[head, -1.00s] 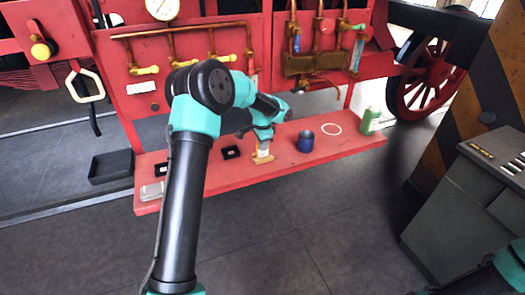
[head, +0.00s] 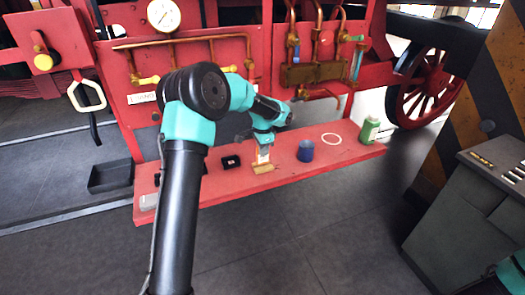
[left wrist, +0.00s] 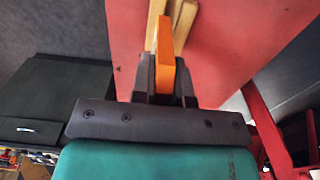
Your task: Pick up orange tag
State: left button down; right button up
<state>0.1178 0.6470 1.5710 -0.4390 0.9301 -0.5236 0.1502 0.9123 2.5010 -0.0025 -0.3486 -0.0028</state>
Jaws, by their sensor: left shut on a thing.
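The orange tag (left wrist: 165,55) stands upright between the fingers of my left gripper (left wrist: 165,82) in the left wrist view. The gripper is shut on it. In the head view my left gripper (head: 264,152) is low over the front of the red shelf, at a small wooden stand (head: 265,169). The wooden stand (left wrist: 183,22) also shows just behind the tag in the left wrist view. I cannot tell whether the tag still touches the stand. My right gripper is out of view.
The red shelf (head: 225,190) also bears a blue cup (head: 305,151), a white ring (head: 331,139), a green bottle (head: 370,130) and a small black holder (head: 231,162). A black tray (head: 110,177) lies on the floor at left. A grey cabinet (head: 470,215) stands at right.

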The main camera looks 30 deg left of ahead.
pick_arm(q)
jog(key=s+d+r, duration=0.1)
jog(key=s+d, duration=0.6)
jog(key=s, duration=0.5)
jog(key=shift+s+d+r, duration=0.2)
jog(key=shift+s+d, duration=0.1)
jog(key=shift+d, duration=0.05)
jog(key=shift+w+a, duration=0.1)
jog(key=shift+a, duration=0.05)
